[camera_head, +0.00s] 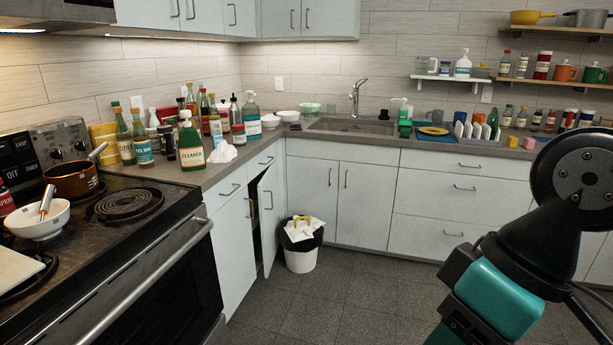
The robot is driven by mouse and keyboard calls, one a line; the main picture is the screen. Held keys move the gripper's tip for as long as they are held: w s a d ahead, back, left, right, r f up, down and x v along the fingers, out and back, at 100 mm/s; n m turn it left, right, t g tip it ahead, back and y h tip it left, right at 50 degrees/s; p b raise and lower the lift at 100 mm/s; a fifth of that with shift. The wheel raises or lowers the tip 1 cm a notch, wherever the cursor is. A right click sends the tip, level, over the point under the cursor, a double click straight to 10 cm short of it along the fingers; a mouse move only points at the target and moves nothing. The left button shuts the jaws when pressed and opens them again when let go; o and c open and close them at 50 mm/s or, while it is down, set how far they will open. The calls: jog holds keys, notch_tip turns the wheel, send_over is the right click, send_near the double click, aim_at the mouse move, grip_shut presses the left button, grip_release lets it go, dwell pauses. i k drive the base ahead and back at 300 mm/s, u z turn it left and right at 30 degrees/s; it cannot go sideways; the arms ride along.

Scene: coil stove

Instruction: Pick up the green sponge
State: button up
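No green sponge can be made out with certainty. A dull green item (481,73) lies on the lower wall shelf, also unclear. My arm shows large at the right edge, but its gripper fingers are out of the picture.
The counter right of the sink (353,124) holds a dish rack (478,131), a blue mat and small colored blocks. Many bottles crowd the left counter. A cabinet door (268,215) stands open beside a white trash bin (301,258). The floor in front is clear.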

aim_at(405, 133)
jog(key=u, duration=0.2)
jog(key=i, duration=2.25)
jog(key=z, duration=0.55)
jog(key=i, duration=1.95)
jog(key=z, duration=0.7)
jog(key=i, duration=0.45)
jog(key=z, duration=0.2)
